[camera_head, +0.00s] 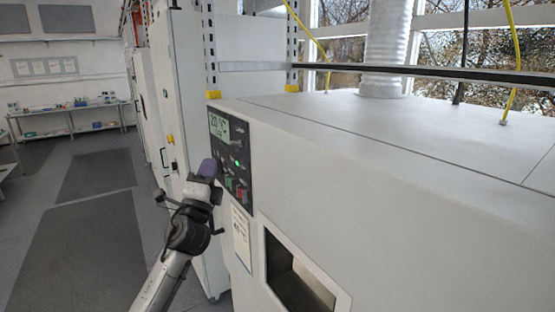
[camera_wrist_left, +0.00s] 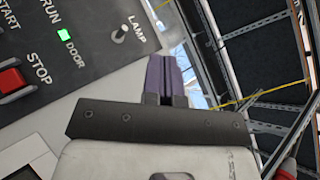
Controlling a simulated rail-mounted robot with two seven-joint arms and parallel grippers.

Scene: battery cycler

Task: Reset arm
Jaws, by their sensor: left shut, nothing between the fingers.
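My left gripper (camera_head: 207,168) is in front of the dark control panel (camera_head: 232,158) on the white cabinet. Its purple fingers are shut, with nothing between them. In the left wrist view the shut purple fingers (camera_wrist_left: 171,78) point up past the panel's edge, near the LAMP toggle switch (camera_wrist_left: 120,33). Whether they touch the panel I cannot tell. A green light marked DOOR (camera_wrist_left: 65,35) is lit, and a red STOP switch (camera_wrist_left: 12,80) shows at the left. My right gripper is in neither view.
The white cabinet (camera_head: 400,185) fills the right side, with a recessed opening (camera_head: 295,275) below the panel. Tall white cabinets (camera_head: 185,75) stand behind my left arm. The grey floor (camera_head: 85,235) at the left is open, with a bench (camera_head: 75,108) far back.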

